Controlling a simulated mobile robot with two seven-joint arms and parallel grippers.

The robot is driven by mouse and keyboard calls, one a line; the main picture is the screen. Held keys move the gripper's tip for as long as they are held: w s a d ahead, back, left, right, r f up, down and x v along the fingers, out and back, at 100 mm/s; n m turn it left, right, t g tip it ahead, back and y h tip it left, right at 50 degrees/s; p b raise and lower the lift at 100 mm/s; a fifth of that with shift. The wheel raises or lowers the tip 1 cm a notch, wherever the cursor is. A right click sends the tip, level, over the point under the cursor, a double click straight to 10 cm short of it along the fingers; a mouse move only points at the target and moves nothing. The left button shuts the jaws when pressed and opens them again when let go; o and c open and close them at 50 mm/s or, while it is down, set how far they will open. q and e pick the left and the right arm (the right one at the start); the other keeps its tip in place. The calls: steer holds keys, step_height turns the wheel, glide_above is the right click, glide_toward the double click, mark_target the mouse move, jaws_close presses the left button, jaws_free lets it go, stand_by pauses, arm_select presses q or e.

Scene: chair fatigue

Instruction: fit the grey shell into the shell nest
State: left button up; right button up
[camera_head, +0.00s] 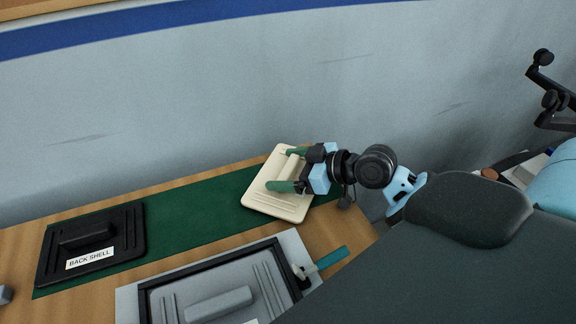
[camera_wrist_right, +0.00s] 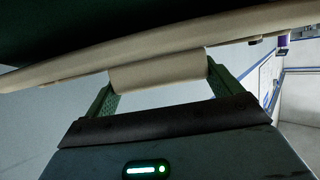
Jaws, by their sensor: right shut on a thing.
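A grey shell (camera_head: 215,292) with a raised bar and ribs lies inside a black frame (camera_head: 146,303) on a light grey board at the front of the bench. The frame looks like the shell nest; its lower part is cut off by the picture edge, so I cannot tell if the shell is fully seated. My right gripper (camera_head: 285,170) is shut on the raised bar of a cream shell (camera_head: 262,198), beyond the grey shell. The wrist view shows the green fingers on either side of that cream bar (camera_wrist_right: 158,70). My left gripper is not in view.
A black shell labelled BACK SHELL (camera_head: 92,242) lies on the green mat (camera_head: 185,215) at left. A teal-handled tool (camera_head: 330,258) lies at the nest's right corner. A large dark grey padded shape (camera_head: 455,265) fills the lower right. The wall stands close behind the bench.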

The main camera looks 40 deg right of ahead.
steer(key=shift+f, duration=0.15)
steer(key=shift+s+f, duration=0.1)
steer(key=shift+f, duration=0.1)
steer(key=o, duration=0.7)
steer(key=shift+f, duration=0.1)
steer(key=shift+o, duration=1.1)
steer(key=shift+s+a+f, duration=0.1)
steer(key=shift+f, duration=0.1)
steer(key=shift+r, duration=0.7)
steer(key=v, duration=1.2)
steer(key=shift+w+r, duration=0.2)
steer(key=shift+r, duration=0.1)
